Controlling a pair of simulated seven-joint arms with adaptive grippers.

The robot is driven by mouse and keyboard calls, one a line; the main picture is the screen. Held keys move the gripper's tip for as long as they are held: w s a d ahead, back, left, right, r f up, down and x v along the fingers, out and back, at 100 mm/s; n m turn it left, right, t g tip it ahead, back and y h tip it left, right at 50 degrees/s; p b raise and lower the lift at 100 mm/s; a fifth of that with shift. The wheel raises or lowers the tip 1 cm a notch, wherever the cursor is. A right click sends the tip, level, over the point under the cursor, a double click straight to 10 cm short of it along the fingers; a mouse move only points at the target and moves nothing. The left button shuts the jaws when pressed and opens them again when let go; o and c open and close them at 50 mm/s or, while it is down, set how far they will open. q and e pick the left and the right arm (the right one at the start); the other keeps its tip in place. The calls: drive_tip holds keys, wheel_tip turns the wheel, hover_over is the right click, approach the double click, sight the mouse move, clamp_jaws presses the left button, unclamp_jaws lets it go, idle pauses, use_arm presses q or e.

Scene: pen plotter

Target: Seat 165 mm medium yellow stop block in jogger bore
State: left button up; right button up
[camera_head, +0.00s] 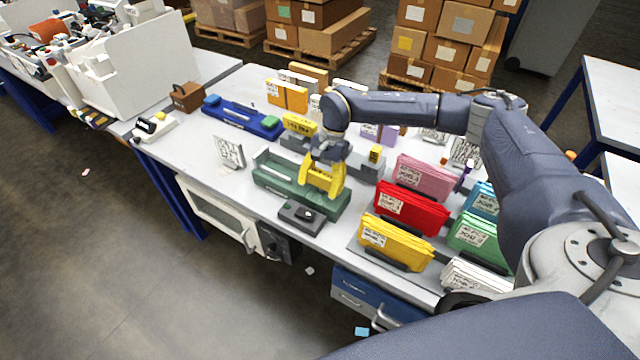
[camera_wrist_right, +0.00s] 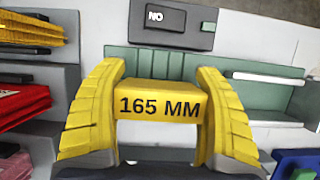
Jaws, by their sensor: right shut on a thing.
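The yellow stop block (camera_wrist_right: 160,104), marked "165 MM", is between the two yellow fingers of my right gripper (camera_head: 323,186), which is shut on it. In the right wrist view the block is level across the picture, with its label facing the camera. The green jogger (camera_head: 272,178) lies on the table right beneath the gripper, and its green wall also shows behind the block in the wrist view (camera_wrist_right: 150,62). The bore is hidden by the block and fingers, so I cannot tell whether the block is in it. My left gripper is not in view.
A dark grey box (camera_head: 302,216) marked "NO" sits in front of the jogger. Yellow (camera_head: 395,243), red (camera_head: 410,208) and pink (camera_head: 428,177) stacks stand to the right. A blue tray (camera_head: 240,118) lies behind left. A white sign (camera_head: 229,152) stands left of the jogger.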

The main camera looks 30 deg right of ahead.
drive_tip(key=shift+f, duration=0.75)
drive_tip(key=o, duration=1.4)
drive_tip(key=shift+c, duration=0.2)
drive_tip(key=v, duration=1.2)
